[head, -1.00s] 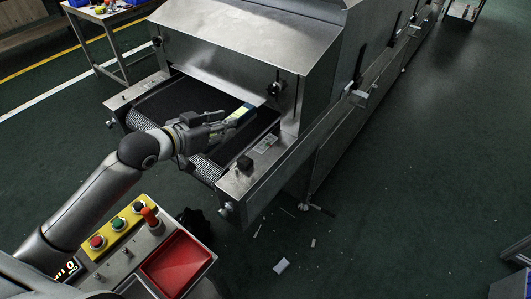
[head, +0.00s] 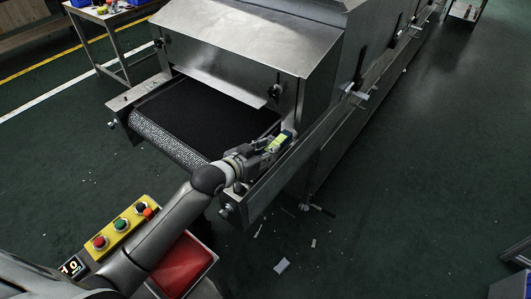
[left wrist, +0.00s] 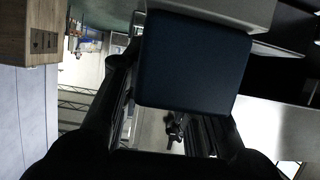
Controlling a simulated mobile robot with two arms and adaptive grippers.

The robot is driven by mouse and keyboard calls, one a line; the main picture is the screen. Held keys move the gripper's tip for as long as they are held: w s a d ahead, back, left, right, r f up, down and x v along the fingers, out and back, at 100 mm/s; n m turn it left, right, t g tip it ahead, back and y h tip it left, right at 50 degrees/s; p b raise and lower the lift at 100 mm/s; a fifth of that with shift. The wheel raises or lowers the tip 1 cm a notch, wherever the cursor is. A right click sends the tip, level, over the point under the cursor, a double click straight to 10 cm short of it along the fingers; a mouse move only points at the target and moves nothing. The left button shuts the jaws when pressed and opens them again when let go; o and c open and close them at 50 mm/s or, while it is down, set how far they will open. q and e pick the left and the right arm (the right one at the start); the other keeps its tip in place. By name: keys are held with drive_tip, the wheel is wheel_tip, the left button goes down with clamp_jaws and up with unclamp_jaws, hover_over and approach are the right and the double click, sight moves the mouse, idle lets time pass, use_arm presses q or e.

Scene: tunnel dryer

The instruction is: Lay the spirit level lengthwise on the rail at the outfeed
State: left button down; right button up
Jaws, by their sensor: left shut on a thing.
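The spirit level (head: 281,140) shows in the head view as a short yellow-green bar with a dark blue end. My left gripper (head: 270,146) is shut on it and is over the right side rail (head: 245,197) of the dryer's outfeed. In the left wrist view, a dark blue block face (left wrist: 193,62), seemingly the level's end, fills the space ahead of the fingers. My gripper and forearm cover much of the rail's top, so I cannot tell whether the level touches it. My right gripper is in neither view.
The dark conveyor belt (head: 205,118) lies left of the rail, under the sloping metal hood (head: 235,45). A control box with buttons (head: 120,225) and a red tray (head: 185,265) stand in front. The floor to the right (head: 400,200) is mostly clear, with small scraps.

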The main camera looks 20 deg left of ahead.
use_arm(q)
drive_tip(key=shift+f, duration=0.35)
drive_tip(key=c, duration=1.1)
unclamp_jaws()
drive_tip(key=shift+f, duration=0.2)
drive_tip(key=shift+r, duration=0.2)
drive_tip(key=v, duration=1.2)
drive_tip(key=shift+f, duration=0.15)
